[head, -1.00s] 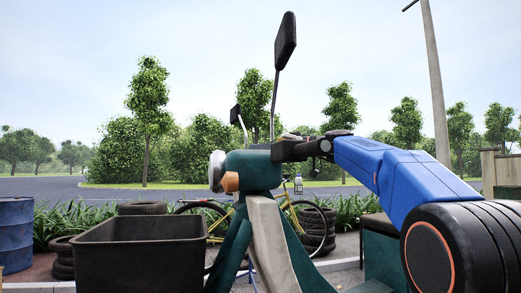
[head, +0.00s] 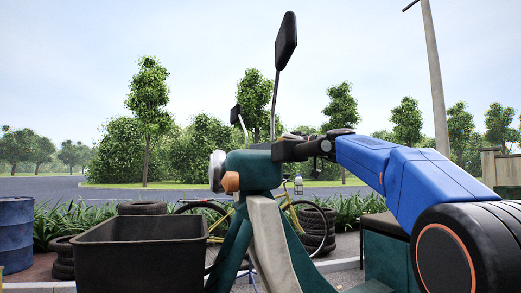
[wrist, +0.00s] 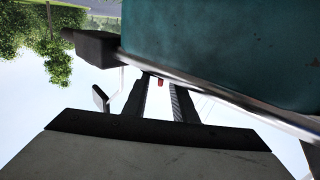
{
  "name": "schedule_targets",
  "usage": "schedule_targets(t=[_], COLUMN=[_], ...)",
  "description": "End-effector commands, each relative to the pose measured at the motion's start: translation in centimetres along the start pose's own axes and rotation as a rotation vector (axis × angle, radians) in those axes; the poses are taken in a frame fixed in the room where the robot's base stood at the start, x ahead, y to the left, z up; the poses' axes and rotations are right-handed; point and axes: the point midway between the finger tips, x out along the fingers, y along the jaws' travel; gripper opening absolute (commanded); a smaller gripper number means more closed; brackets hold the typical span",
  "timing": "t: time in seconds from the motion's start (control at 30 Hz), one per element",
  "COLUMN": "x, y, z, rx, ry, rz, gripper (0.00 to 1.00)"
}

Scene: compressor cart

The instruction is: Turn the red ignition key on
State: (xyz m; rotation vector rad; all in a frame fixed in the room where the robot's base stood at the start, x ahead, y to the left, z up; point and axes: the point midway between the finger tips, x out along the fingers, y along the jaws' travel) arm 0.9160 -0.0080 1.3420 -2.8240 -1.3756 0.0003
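A small red piece (wrist: 159,82), which looks like the ignition key, shows in the wrist view between the far ends of my fingers. It is partly hidden behind a chrome bar, and its turn position cannot be told. My gripper (wrist: 160,88) has its two dark fingers apart, with sky between them. Whether they touch the red piece cannot be told. In the head view the cart's teal front (head: 252,170) stands at the middle, and my blue arm reaches to its handlebar area (head: 305,148). The key cannot be seen there.
The chrome bar (wrist: 215,90) and a teal body (wrist: 225,45) lie close to my fingers in the wrist view. A mirror (head: 286,40) rises above the handlebar. A black open box (head: 140,257) stands front left. Tyres and a bicycle stand behind.

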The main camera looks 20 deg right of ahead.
Motion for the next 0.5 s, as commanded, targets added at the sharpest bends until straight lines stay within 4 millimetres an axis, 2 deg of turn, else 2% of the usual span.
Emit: schedule_targets(t=[0.5], x=[-8.2], y=[0.1], z=[0.0], rx=[0.000], ry=[0.000], rz=[0.004], gripper=[0.25])
